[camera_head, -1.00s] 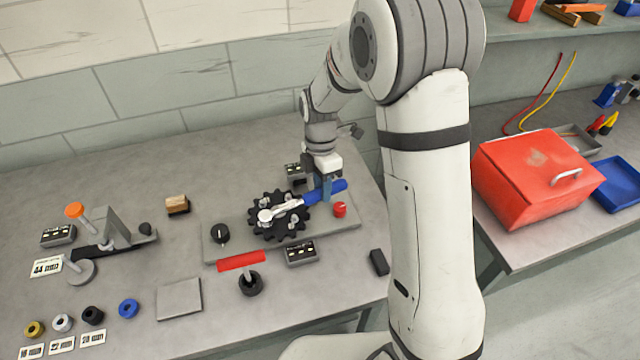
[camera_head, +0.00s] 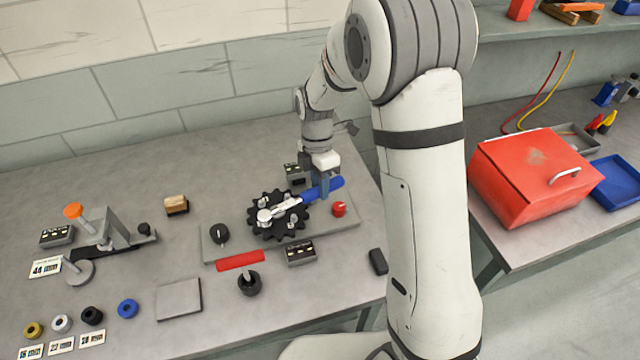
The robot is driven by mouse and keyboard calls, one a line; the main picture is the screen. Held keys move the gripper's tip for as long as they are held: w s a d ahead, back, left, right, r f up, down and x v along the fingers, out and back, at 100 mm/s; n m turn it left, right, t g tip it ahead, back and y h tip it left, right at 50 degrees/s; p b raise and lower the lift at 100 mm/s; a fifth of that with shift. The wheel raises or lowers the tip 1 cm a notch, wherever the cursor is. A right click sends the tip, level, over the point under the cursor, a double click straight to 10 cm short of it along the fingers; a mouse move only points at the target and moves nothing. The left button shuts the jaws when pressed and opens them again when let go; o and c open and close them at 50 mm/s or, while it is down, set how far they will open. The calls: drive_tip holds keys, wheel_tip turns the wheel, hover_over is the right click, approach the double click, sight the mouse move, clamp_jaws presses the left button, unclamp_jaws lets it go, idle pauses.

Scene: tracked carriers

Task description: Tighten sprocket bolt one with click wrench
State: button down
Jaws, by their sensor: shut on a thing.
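The black sprocket (camera_head: 262,232) lies on a grey plate (camera_head: 348,222) on the bench. The click wrench (camera_head: 310,195) has a blue handle and a silver shaft. It lies across the sprocket with its round head (camera_head: 264,216) at the sprocket's left part. My gripper (camera_head: 322,190) points down and is shut on the wrench's blue handle. The head hides what is under it, so I cannot tell how it sits on a bolt. Other silver bolt heads (camera_head: 291,224) show on the sprocket.
A red-handled tool (camera_head: 240,260) and a small display box (camera_head: 299,252) are at the front. A fixture (camera_head: 100,235) stands left. A red toolbox (camera_head: 530,180) is on the right bench.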

drive_tip(key=shift+r, duration=0.15)
drive_tip(key=shift+s+p+v, duration=0.2)
drive_tip(key=shift+p+v, duration=0.35)
drive_tip(key=shift+v, duration=0.3)
drive_tip(key=shift+s+p+v, duration=0.15)
drive_tip(key=shift+p+v, duration=0.4)
drive_tip(key=shift+v, duration=0.25)
drive_tip(key=shift+r, duration=0.2)
